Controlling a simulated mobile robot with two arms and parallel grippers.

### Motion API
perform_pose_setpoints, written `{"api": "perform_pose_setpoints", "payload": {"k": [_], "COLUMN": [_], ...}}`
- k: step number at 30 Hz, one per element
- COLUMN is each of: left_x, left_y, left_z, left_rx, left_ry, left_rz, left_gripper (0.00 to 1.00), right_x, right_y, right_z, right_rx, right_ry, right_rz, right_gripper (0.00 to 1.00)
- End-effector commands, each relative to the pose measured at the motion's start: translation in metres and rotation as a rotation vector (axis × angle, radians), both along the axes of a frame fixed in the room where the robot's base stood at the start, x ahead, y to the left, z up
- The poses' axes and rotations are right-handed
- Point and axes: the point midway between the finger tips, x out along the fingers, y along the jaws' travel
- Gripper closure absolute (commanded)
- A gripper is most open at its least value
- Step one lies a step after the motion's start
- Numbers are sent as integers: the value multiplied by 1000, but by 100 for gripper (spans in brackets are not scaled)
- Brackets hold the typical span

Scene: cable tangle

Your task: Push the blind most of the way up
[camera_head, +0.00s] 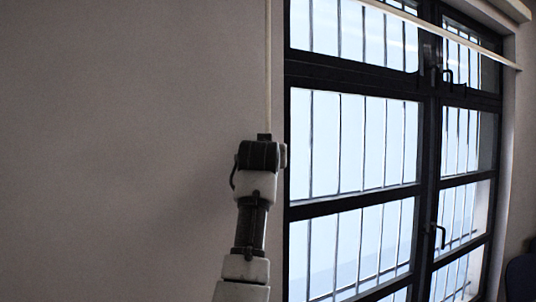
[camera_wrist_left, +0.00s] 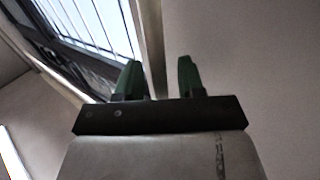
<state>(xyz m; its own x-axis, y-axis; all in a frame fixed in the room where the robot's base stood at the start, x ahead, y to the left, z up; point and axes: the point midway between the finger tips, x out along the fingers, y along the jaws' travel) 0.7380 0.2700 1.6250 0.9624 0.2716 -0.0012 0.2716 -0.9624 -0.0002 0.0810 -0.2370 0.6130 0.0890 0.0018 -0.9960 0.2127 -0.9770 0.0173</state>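A pale, slim bar (camera_head: 450,36) slants across the top of the window in the head view; it looks like the blind's lower edge, but I cannot tell for sure. A thin pale cord or rod (camera_head: 268,70) hangs straight down the wall left of the window. My left gripper (camera_head: 264,139) is at its visible lower end; its fingertips are hard to see there. In the left wrist view the green fingers (camera_wrist_left: 158,78) stand apart, with the pale strip (camera_wrist_left: 152,45) showing between them. I cannot tell whether they touch it. My right gripper is not in view.
A dark-framed window (camera_head: 355,200) with bars behind it fills the right side, with handles (camera_head: 440,235) on its frame. A plain grey wall (camera_head: 110,150) is clear on the left. A dark object (camera_head: 521,277) stands at the lower right.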

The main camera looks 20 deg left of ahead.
Motion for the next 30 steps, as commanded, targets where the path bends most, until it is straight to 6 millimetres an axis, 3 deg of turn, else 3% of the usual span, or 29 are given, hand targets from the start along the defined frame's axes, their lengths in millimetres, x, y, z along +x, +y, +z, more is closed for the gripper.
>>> {"api": "perform_pose_setpoints", "payload": {"k": [7, 15, 21, 30], "left_x": [-13, -65, -94, -104], "left_y": [-4, -19, -27, -30], "left_z": [-3, -5, -3, 0], "left_rx": [0, 1, 0, 1], "left_ry": [-3, -6, -3, 1], "left_rz": [0, -1, 0, 0], "left_gripper": [61, 61, 61, 61], "right_x": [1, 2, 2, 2], "right_y": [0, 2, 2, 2], "right_z": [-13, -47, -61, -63], "right_rx": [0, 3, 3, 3], "right_ry": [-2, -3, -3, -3], "right_rz": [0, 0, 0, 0], "right_gripper": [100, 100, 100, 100]}}
